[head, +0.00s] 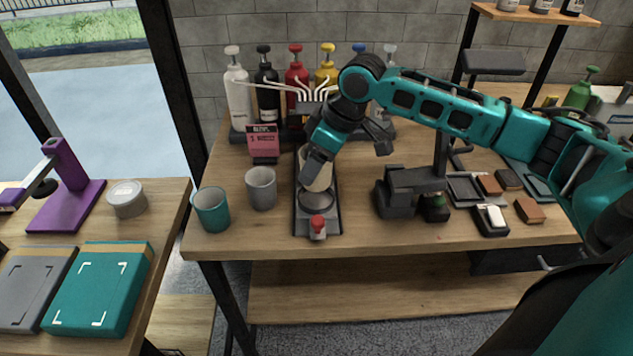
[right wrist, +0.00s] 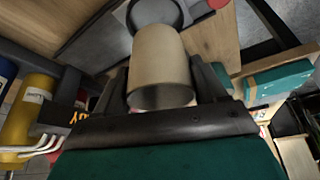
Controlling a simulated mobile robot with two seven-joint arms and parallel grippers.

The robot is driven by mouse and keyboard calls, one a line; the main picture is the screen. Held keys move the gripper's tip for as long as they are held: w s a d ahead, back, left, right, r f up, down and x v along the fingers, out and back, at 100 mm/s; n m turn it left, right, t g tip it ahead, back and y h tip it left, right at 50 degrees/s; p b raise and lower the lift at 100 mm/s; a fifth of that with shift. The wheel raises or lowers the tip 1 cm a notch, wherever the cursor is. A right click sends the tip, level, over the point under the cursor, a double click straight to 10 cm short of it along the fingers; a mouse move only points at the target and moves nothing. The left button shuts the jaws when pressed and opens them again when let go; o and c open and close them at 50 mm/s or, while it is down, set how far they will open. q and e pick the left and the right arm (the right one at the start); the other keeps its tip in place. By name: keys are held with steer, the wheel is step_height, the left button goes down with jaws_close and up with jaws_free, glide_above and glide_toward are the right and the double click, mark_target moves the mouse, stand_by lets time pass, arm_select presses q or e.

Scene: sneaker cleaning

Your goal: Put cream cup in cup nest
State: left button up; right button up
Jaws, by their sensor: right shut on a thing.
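The cream cup (head: 317,172) is held by my right gripper (head: 325,160) over a dark station on the wooden table. The right wrist view shows the cream cup (right wrist: 160,65) between both fingers of my right gripper (right wrist: 165,85). The cup nest (head: 316,199) looks like the round ring on the dark station, just below the cup in the head view. The ring (right wrist: 157,12) also shows beyond the cup in the right wrist view. I cannot tell whether the cup touches it. My left gripper is not in view.
A grey cup (head: 261,188) and a teal cup (head: 211,210) stand left of the station. A red knob (head: 317,224) is at the station's front. Pump bottles (head: 296,75) with white spouts stand behind. A black press-like device (head: 408,190) stands to the right.

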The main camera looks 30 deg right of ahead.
mark_target(316, 181)
step_height(316, 181, down, 5)
steer(key=shift+r, duration=0.15)
steer(key=shift+f, duration=0.3)
steer(key=o, duration=1)
steer(key=v, duration=1.2)
steer(key=shift+r+p, duration=0.1)
steer(key=shift+p, duration=0.3)
